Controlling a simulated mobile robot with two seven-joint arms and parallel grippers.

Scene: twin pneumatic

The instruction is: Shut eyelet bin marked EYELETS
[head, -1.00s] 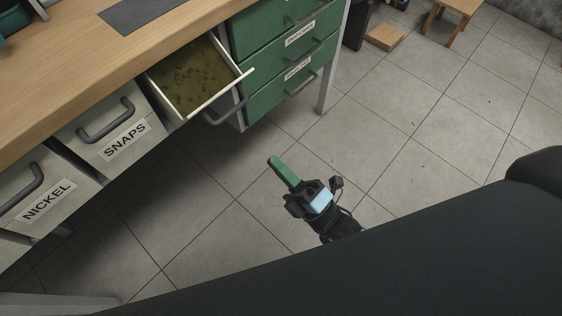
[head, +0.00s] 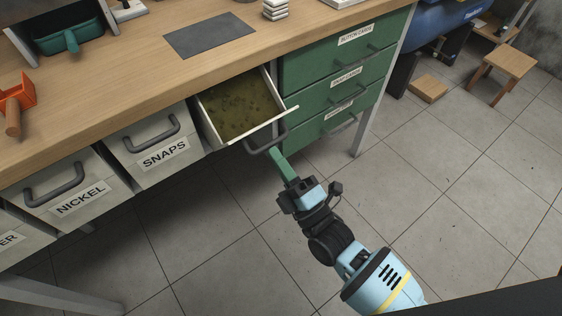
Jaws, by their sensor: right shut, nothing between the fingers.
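The open bin (head: 211,133) is pulled out from under the wooden bench, to the right of the bin marked SNAPS. Small brownish-green pieces cover its floor. Its front faces away from me, so no EYELETS label can be read. Its dark bar handle (head: 266,139) sticks out below the front edge. My right gripper (head: 277,156), with green fingers, is shut and empty. Its tips are just below the handle in the picture; I cannot tell whether they touch it. My left gripper is not in view.
Shut bins marked SNAPS (head: 152,146) and NICKEL (head: 75,188) are to the left. A green drawer unit (head: 300,75) stands close on the right. The bench top (head: 130,75) is above.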

